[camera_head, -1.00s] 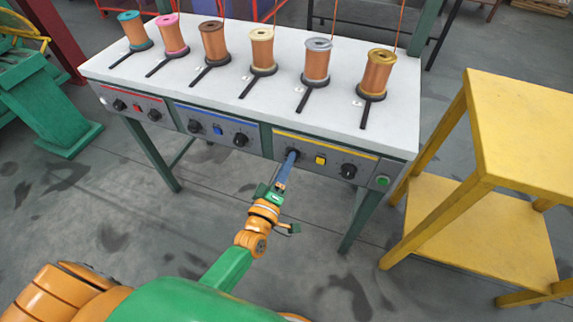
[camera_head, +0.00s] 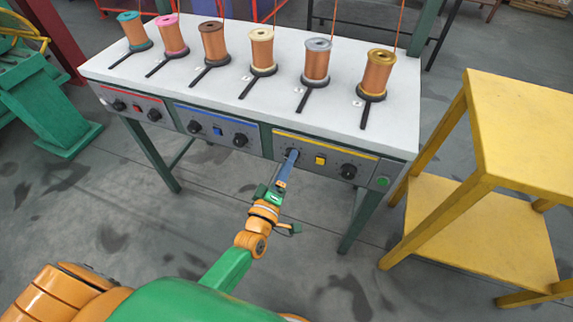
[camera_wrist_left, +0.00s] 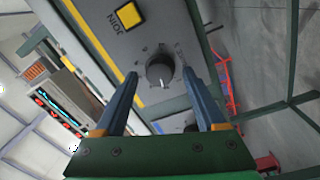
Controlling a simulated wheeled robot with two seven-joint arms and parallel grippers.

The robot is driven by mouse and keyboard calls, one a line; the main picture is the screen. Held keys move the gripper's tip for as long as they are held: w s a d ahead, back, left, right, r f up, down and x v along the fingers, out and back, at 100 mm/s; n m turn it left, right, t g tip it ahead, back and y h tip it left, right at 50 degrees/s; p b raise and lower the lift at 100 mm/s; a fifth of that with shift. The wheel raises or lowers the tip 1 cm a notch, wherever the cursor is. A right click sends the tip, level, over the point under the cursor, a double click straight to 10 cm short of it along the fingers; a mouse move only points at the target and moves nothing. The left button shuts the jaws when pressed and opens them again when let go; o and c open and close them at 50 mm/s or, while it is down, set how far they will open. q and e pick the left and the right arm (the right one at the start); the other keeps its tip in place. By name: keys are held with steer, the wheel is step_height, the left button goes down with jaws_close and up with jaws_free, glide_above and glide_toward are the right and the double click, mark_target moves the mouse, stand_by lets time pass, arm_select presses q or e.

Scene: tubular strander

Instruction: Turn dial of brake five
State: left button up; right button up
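The dial of brake five (camera_wrist_left: 160,70) is a black round knob with a white pointer mark, on the grey yellow-striped panel. In the head view it is largely hidden behind my left gripper (camera_head: 290,158), which reaches up to the panel's left end. In the left wrist view, the two blue fingers of my left gripper (camera_wrist_left: 162,72) are spread apart, one on each side of the dial. Gaps show between the fingers and the knob; I cannot tell how deep the tips reach. My right gripper is not in view.
A yellow square button (camera_head: 320,160) and another black dial (camera_head: 348,171) sit further right on the panel. The white table (camera_head: 220,85) carries several copper-wire spools with black levers. A yellow stand (camera_head: 470,225) is at right. The floor in front is free.

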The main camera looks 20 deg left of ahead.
arm_select(q)
steer(key=shift+s, duration=0.1)
steer(key=s, duration=0.7)
steer(key=shift+a+f+p, duration=0.15)
steer(key=shift+p, duration=0.2)
steer(key=shift+f, duration=0.1)
